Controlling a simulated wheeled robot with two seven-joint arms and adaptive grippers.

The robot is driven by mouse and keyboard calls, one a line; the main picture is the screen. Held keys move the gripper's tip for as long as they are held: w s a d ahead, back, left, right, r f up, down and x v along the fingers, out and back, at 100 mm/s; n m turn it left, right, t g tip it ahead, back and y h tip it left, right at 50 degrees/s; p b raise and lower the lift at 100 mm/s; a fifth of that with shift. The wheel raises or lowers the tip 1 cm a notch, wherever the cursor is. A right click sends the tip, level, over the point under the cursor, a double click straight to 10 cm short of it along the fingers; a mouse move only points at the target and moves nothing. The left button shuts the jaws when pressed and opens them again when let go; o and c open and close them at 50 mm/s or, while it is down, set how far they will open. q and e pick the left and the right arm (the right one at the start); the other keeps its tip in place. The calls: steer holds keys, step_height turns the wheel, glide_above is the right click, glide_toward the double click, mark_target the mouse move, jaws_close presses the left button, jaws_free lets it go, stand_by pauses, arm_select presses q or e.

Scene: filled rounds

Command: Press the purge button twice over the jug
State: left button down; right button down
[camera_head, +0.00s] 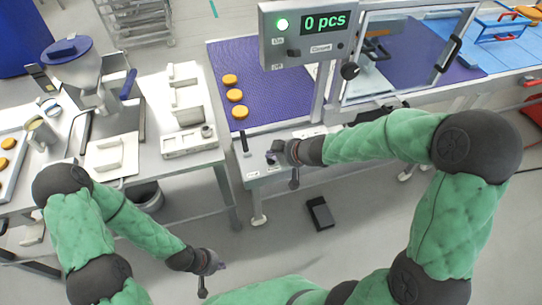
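A metal jug (40,132) with beige contents stands on the left table, beside the filling machine with a blue-lidded hopper (68,50). No button that I can name as the purge button is clear at this size. A grey control box (262,171) with small labels sits at the front of the conveyor. My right gripper (272,155) is at the top of this box, touching or just above it; its fingers are too small to read. My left gripper (217,264) hangs low over the floor, away from the tables and jug; its finger opening is unclear.
The purple conveyor (215,62) carries several orange rounds. A clear guard door (400,55) stands to the right. A tray (12,160) with rounds lies far left. A black pedal (320,213) is on the floor.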

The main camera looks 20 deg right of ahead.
mark_target(272, 161)
steer(key=shift+r, duration=0.15)
step_height(272, 161, up, 5)
steer(key=p, duration=0.5)
steer(key=shift+p, duration=0.4)
stand_by(0.8)
